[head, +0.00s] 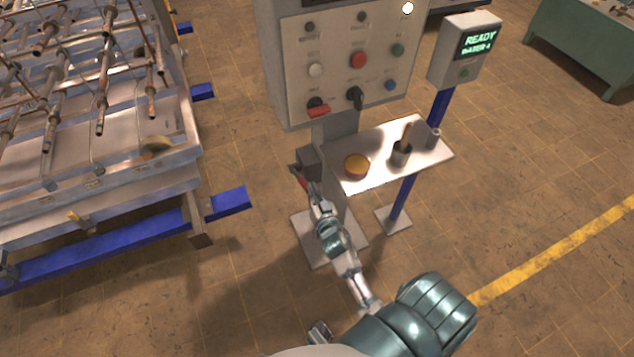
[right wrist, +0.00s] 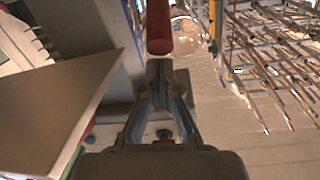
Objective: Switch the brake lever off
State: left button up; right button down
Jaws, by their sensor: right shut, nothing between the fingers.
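The brake lever is most likely the red handle (head: 300,178) at the small grey box on the post below the control panel. In the right wrist view a red cylindrical handle (right wrist: 158,28) lies just beyond my fingertips. My right gripper (head: 311,188) is at that lever in the head view, partly covering it. In the right wrist view my right gripper (right wrist: 158,68) is shut with nothing between its fingers. Whether the fingertips touch the handle, I cannot tell.
A small shelf (head: 375,180) with a yellow-orange round object (head: 356,166) stands right of the lever. A display box (head: 466,55) reads READY. A rack of metal rods (head: 100,120) stands left.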

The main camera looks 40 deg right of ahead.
jog(key=r+p, duration=0.2)
jog(key=w+r+p, duration=0.1)
jog(key=shift+d+r, duration=0.15)
jog(key=shift+d, duration=0.2)
pick_arm(q)
jog(key=s+f, duration=0.4)
jog(key=s, duration=0.2)
jog(key=shift+a+f, duration=0.35)
jog(key=shift+f, duration=0.05)
pick_arm(e)
jog(key=v, duration=1)
jog(key=shift+d, duration=0.2)
